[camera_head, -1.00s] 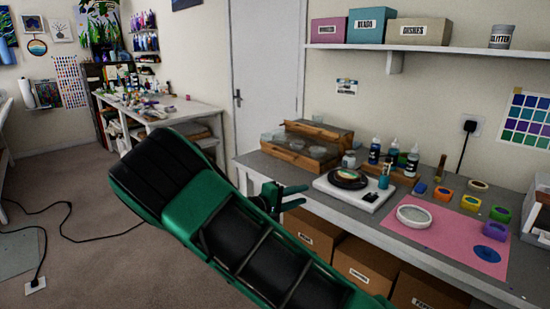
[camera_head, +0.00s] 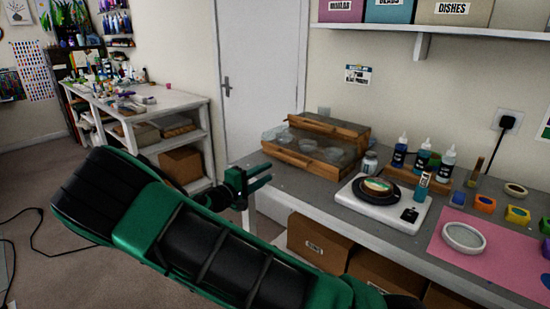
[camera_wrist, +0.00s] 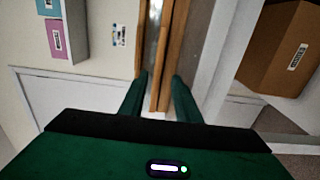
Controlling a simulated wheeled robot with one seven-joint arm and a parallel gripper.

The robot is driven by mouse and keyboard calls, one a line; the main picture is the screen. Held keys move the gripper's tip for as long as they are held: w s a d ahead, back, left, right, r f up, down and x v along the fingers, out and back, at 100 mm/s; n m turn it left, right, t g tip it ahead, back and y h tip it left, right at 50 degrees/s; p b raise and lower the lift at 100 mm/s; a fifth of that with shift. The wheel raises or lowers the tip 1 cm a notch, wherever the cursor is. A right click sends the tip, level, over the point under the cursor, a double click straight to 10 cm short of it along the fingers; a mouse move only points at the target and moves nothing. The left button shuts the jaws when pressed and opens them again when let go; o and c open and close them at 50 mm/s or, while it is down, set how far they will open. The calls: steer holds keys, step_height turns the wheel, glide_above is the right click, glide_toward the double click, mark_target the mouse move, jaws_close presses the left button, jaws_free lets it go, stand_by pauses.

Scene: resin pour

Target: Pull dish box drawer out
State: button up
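The dish box (camera_head: 345,132) is a wooden box with a clear top, at the left end of the grey workbench. Its wooden drawer front (camera_head: 300,161) faces the bench's front edge, and clear round dishes (camera_head: 301,148) show behind it. My gripper (camera_head: 271,173) is open and empty, left of the drawer front near the bench corner. In the wrist view, my gripper (camera_wrist: 158,82) has its two green fingers apart, with the box's wooden strips (camera_wrist: 172,55) ahead between them. I cannot tell whether the fingers touch the wood.
A white scale (camera_head: 385,215) with a black turntable stands right of the box. Bottles (camera_head: 422,160), a pink mat (camera_head: 480,245) and paint pots lie further right. Cardboard boxes (camera_head: 318,246) sit under the bench. A shelf box labelled "DISHES" (camera_head: 453,12) is above. Floor left is mostly clear.

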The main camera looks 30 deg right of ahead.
mark_target(288, 159)
steer(key=x, duration=1.1)
steer(key=shift+w, duration=0.3)
jaws_close()
